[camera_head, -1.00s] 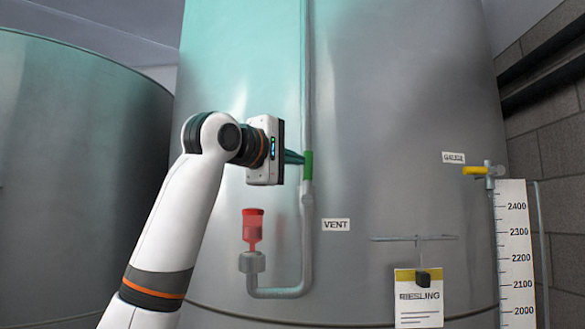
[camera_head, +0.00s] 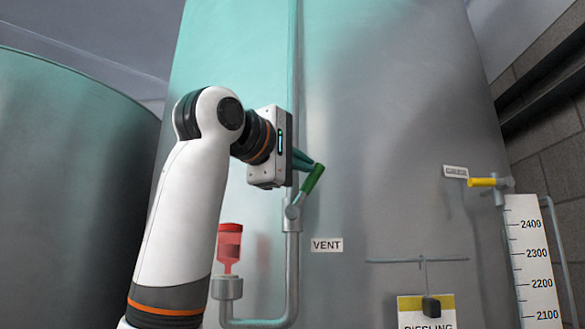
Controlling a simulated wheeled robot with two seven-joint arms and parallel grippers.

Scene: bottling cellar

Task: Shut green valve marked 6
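The green valve handle (camera_head: 313,179) sits on a grey vertical pipe on the big steel tank, above the VENT label (camera_head: 327,245). It tilts up and to the right, away from the pipe line. No number 6 can be read on it. My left gripper (camera_head: 310,164) reaches in from the left. Its teal fingers are at the upper part of the handle and look closed on it; the exact contact is partly hidden. The valve body (camera_head: 292,212) is just below the handle. My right gripper is not in view.
To the right are a yellow-handled gauge tap (camera_head: 482,182), a level scale (camera_head: 535,260) and a hanging Riesling sign (camera_head: 425,312). Another tank (camera_head: 70,190) stands at left.

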